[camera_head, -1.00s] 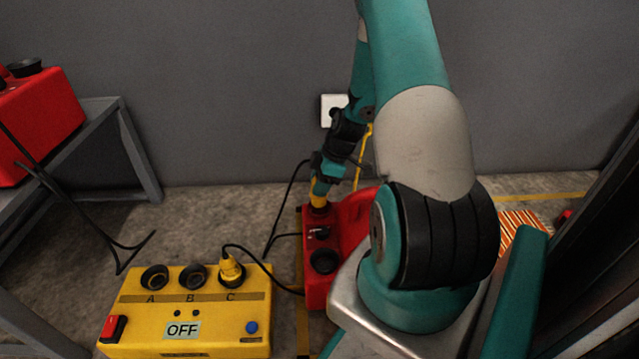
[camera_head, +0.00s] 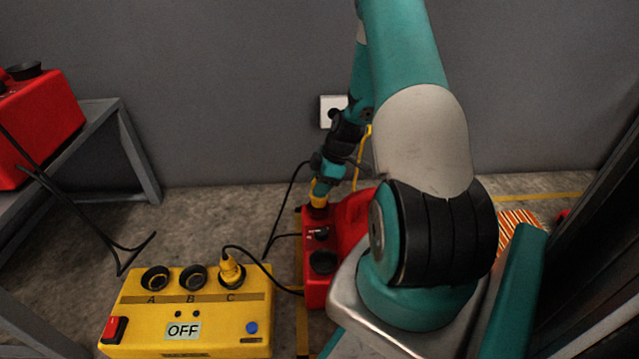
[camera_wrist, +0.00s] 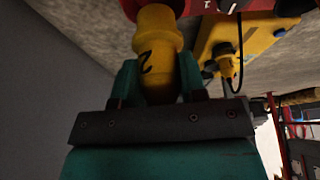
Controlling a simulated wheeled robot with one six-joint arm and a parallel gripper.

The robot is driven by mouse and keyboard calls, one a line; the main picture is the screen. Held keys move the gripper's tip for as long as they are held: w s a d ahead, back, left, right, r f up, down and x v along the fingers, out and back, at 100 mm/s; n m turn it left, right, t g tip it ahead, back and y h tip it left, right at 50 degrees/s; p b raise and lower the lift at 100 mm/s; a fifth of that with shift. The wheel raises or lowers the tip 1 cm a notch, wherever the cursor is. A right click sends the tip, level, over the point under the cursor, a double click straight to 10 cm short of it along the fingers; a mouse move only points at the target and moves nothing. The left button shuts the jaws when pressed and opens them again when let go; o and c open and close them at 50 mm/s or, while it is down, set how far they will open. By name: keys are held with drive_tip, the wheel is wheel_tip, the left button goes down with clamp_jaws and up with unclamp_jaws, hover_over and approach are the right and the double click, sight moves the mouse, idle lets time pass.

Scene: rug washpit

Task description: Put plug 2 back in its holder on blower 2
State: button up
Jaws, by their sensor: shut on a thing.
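Plug 2 is a yellow plug marked "2" (camera_wrist: 157,50) in the wrist view. My gripper (camera_wrist: 158,80) is shut on it, one finger on each side. In the head view the yellow plug (camera_head: 319,193) sits below my gripper (camera_head: 322,183), at the far end of the red blower (camera_head: 317,285) on the floor. The plug's tip meets the red body in both views; I cannot tell how deep it is seated, and the holder itself is hidden.
A yellow power box (camera_head: 220,310) reading OFF has sockets A, B and C; another yellow plug (camera_head: 231,270) stands in C. Black cables run between box and blower. A red machine (camera_head: 38,125) stands on a grey bench (camera_head: 140,150) at left. A grey wall is behind.

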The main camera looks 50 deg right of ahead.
drive_tip(key=shift+f+b, duration=1)
drive_tip(key=shift+f, duration=0.85)
drive_tip(key=o, duration=1)
drive_tip(key=shift+o, duration=0.2)
drive_tip(key=p+v, duration=0.9)
drive_tip(key=v, duration=0.8)
drive_tip(key=shift+r, duration=0.2)
drive_tip(key=shift+s, duration=0.2)
